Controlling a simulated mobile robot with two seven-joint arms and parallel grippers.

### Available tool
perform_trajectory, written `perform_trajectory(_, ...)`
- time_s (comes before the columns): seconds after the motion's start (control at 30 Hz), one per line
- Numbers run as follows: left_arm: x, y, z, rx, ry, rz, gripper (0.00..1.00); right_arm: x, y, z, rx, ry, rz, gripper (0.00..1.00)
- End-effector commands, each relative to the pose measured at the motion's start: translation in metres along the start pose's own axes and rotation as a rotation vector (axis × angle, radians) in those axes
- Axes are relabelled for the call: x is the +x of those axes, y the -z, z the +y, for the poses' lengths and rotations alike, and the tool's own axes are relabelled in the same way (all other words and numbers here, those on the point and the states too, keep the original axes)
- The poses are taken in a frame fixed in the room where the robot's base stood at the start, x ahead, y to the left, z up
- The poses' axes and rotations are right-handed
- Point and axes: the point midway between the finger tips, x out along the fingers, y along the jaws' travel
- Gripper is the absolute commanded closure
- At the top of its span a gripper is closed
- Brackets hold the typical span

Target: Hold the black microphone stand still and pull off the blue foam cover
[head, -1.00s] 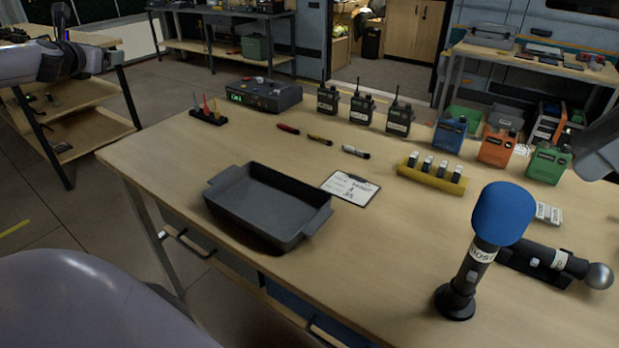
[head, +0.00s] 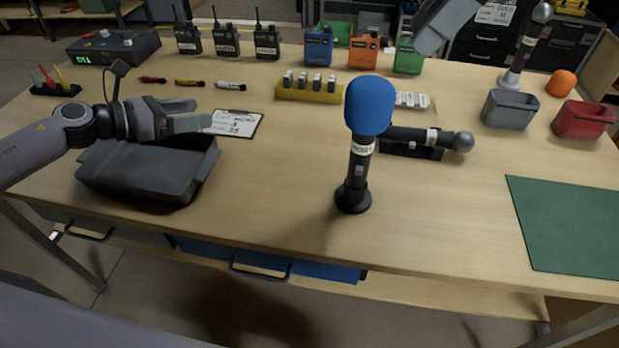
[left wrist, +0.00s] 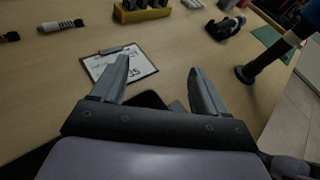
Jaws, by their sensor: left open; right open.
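The black microphone stand (head: 357,180) stands upright on the table on a round base, with a white label near its top. The blue foam cover (head: 369,105) sits on top of it. In the left wrist view the stand (left wrist: 262,60) is at the right, with part of the blue cover (left wrist: 304,24) at the edge. My left gripper (head: 208,122) is open and empty above the dark tray, left of and apart from the stand; its spread fingers (left wrist: 160,66) show in the left wrist view. My right gripper (head: 432,40) is at the top, beyond the stand, partly out of frame, touching nothing visible.
A second microphone (head: 420,136) with a silver head lies in a black holder just right of the stand. The dark tray (head: 150,175) and a clipboard (head: 237,123) are at left. Radios and a yellow battery block (head: 308,92) stand behind. The table front around the stand is clear.

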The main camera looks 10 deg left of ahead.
Motion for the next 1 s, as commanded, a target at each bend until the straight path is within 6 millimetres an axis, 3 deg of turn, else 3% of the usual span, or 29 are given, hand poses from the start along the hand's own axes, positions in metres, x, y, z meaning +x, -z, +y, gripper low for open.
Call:
perform_trajectory(0.03, 0.020, -0.007, -0.027, 0.029, 0.072, -0.006, 0.26, 0.000, 0.000, 0.000, 0.000, 0.000, 0.000, 0.57)
perform_trajectory(0.13, 0.053, -0.012, -0.076, 0.092, 0.196, 0.002, 0.26, 0.000, 0.000, 0.000, 0.000, 0.000, 0.000, 0.57)
perform_trajectory(0.3, 0.104, -0.002, -0.159, 0.190, 0.361, 0.038, 0.26, 0.000, 0.000, 0.000, 0.000, 0.000, 0.000, 0.57)
perform_trajectory(0.5, 0.143, 0.025, -0.225, 0.264, 0.452, 0.082, 0.26, 0.000, 0.000, 0.000, 0.000, 0.000, 0.000, 0.57)
perform_trajectory(0.7, 0.158, 0.039, -0.252, 0.296, 0.482, 0.097, 0.26, 0.000, 0.000, 0.000, 0.000, 0.000, 0.000, 0.57)
perform_trajectory(1.0, 0.189, 0.046, -0.269, 0.297, 0.485, 0.099, 0.26, 0.000, 0.000, 0.000, 0.000, 0.000, 0.000, 0.57)
